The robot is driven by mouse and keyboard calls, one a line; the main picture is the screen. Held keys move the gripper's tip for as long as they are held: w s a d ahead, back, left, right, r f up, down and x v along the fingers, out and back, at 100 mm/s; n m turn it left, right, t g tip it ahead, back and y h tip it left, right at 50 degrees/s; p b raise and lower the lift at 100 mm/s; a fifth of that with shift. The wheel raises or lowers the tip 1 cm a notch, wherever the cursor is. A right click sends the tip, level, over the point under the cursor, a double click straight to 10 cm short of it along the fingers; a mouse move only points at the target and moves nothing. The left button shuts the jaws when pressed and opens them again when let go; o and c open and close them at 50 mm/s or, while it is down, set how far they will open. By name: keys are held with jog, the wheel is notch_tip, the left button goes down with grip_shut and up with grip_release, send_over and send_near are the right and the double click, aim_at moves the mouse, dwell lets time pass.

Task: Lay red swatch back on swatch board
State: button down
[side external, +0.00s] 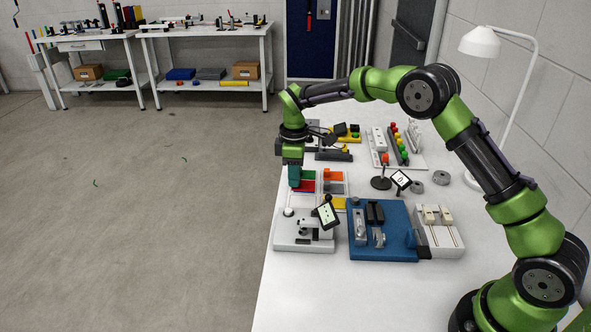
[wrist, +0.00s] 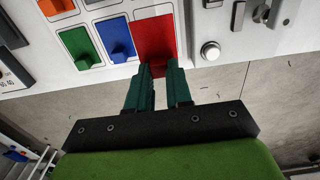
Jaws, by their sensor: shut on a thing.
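The red swatch (wrist: 154,36) is a flat red piece with a small tab, gripped by the tab between the two dark green fingertips of my gripper (wrist: 158,70). In the side external view, my gripper (side external: 294,183) points down at the left edge of the table and the red swatch (side external: 306,187) shows just beside it. The swatch board (wrist: 97,40) is white. A blue swatch (wrist: 118,40) and a green swatch (wrist: 80,47) lie left of the red one in the wrist view. I cannot tell whether the red swatch touches the board.
An orange swatch (wrist: 51,6) lies at the wrist view's upper left. A silver round knob (wrist: 210,50) is right of the red swatch. In the side view, a white device with a screen (side external: 327,215) and a blue fixture base (side external: 384,246) stand nearer. The floor drops away left.

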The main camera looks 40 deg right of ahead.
aim_at(294, 202)
jog(key=shift+f, duration=1.5)
jog(key=shift+f, duration=1.2)
dwell(0.5)
jog(key=c, duration=0.9)
grip_release()
jog(key=shift+c, duration=0.2)
notch_tip(294, 202, up, 17)
